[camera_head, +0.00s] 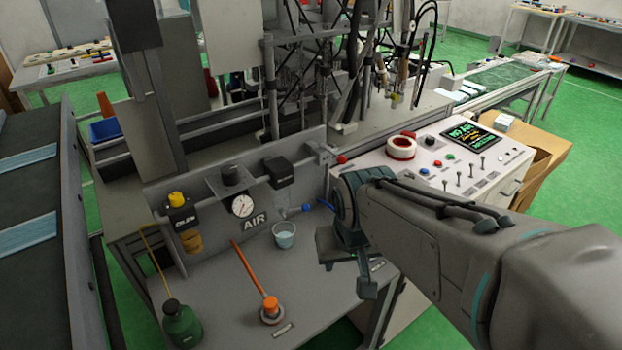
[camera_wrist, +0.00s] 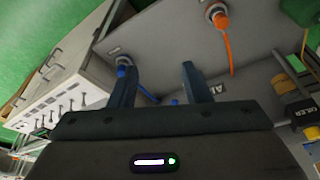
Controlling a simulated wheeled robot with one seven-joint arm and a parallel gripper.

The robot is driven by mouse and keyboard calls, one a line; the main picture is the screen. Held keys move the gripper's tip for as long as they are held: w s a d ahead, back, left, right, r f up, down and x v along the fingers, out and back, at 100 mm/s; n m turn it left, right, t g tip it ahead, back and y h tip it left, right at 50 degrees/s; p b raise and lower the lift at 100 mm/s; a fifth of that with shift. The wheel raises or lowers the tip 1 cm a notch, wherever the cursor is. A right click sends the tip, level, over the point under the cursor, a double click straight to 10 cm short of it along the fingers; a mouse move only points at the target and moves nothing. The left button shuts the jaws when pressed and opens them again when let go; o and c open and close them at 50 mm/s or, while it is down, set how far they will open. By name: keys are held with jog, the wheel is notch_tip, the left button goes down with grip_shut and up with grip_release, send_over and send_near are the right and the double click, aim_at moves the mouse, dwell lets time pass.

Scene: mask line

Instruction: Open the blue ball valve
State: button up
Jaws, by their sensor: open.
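A small blue part (camera_head: 306,208), which looks like the blue ball valve, sits at the end of a short pipe by the AIR panel. It shows in the wrist view as a small blue spot (camera_wrist: 175,102) between the fingers; its handle position is too small to tell. A blue hose (camera_head: 325,204) runs beside it, partly hidden by my arm, and ends at a blue fitting (camera_wrist: 121,70) on the bench. My gripper (camera_head: 350,268) is open and empty above the bench, right of the blue part and apart from it. Both fingers show in the wrist view (camera_wrist: 157,75).
The AIR panel carries a pressure gauge (camera_head: 242,206) and an oiler (camera_head: 180,212). A cup (camera_head: 284,235) stands near the blue part. An orange fitting (camera_head: 270,305) with its hose and a green bottle (camera_head: 181,324) stand on the bench. A control console (camera_head: 450,160) is at right.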

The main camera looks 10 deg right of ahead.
jog(key=w+d+f+m+t+b, duration=0.1)
jog(key=w+d+f+m+t, duration=0.1)
jog(key=w+f, duration=0.4)
jog(key=w+d+f+m+t, duration=0.1)
jog(key=w+f+m, duration=0.25)
jog(key=w, duration=0.35)
jog(key=m+t+y+b, duration=0.2)
jog(key=m+t+y, duration=0.2)
jog(key=m+t, duration=0.95)
send_near(297, 209)
jog(key=w+r+m+g+p, duration=0.1)
jog(key=w+m+g, duration=0.1)
jog(key=w, duration=0.9)
jog(key=shift+w+d+r+m+p, duration=0.2)
jog(key=shift+w+r+m+p, duration=0.1)
jog(key=shift+w+p, duration=0.1)
grip_shut()
